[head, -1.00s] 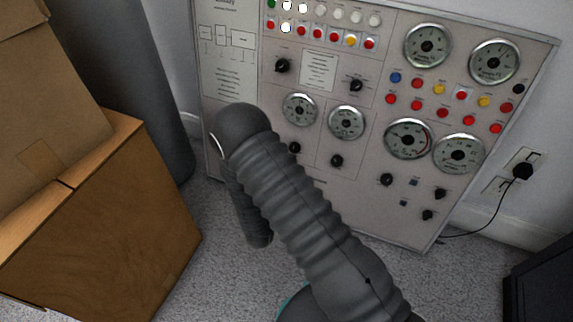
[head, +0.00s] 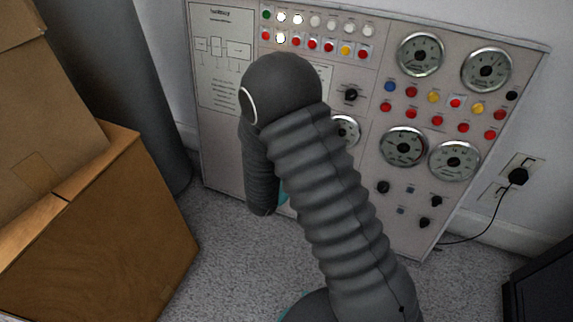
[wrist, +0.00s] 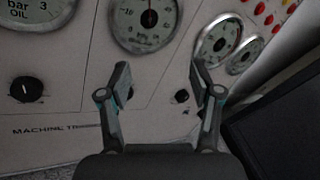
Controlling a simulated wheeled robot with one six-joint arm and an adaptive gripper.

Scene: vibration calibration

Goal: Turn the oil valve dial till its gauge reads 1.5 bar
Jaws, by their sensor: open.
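In the wrist view the gauge marked "bar OIL" (wrist: 32,14) is at the upper left, cut off by the frame edge. Its "3" mark shows, but its needle is not in view. A black oil valve dial (wrist: 26,87) with a white pointer line sits below it. My gripper (wrist: 160,76) is open and empty, to the right of the oil dial. Its fingers are apart, below a middle gauge with a red needle. In the head view my arm covers the panel's lower left part, and my gripper is hidden there.
The middle gauge (wrist: 146,22) has a small black knob (wrist: 181,96) beneath it, seen between my fingers. More gauges (head: 403,147) and knobs are on the panel's right. Cardboard boxes (head: 100,225) stand left; a dark object (head: 540,285) is lower right.

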